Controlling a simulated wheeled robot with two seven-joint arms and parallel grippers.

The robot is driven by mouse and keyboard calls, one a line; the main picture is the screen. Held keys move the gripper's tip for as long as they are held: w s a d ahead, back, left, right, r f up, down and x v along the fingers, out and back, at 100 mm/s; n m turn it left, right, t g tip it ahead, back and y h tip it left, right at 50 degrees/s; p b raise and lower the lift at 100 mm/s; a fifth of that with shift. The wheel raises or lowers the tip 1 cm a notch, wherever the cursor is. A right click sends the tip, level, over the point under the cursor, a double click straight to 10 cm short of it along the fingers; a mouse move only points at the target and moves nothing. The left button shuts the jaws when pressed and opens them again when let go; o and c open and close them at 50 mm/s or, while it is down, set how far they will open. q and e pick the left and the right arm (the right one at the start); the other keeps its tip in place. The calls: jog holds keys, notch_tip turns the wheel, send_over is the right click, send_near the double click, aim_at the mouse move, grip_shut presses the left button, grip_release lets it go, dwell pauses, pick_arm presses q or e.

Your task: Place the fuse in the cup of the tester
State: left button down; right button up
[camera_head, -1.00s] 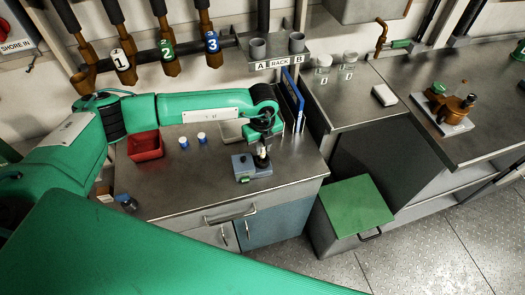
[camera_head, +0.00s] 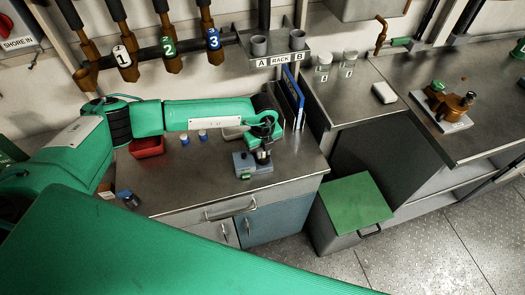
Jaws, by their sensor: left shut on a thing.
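The tester (camera_head: 243,166) is a small grey-blue box with a green part on its front, standing near the front right of the metal bench top. My left gripper (camera_head: 262,156) points down over the right part of the tester and is shut on the fuse. The fuse is mostly hidden between the dark fingers, and so is the tester's cup. I cannot tell whether the fuse is inside the cup or just above it. My right gripper is not in view.
Two small white-and-blue pieces (camera_head: 202,135) stand on the bench by a red bin (camera_head: 147,147). The bench's front middle is clear.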

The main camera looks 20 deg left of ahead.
pick_arm(q)
jog(key=c, duration=1.3)
grip_release()
jog(key=shift+s+f, duration=0.35)
jog(key=shift+f, duration=0.35)
jog(key=shift+w+d, duration=0.1)
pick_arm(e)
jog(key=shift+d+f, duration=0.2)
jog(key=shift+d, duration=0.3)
pick_arm(q)
jog(key=shift+r+p, duration=0.4)
jog(key=shift+r, duration=0.05)
jog(key=shift+a+r, duration=0.2)
jog(key=shift+r, duration=0.1)
notch_tip(320, 180, up, 12)
jog(key=b, duration=0.4)
jog(key=shift+w, duration=0.25)
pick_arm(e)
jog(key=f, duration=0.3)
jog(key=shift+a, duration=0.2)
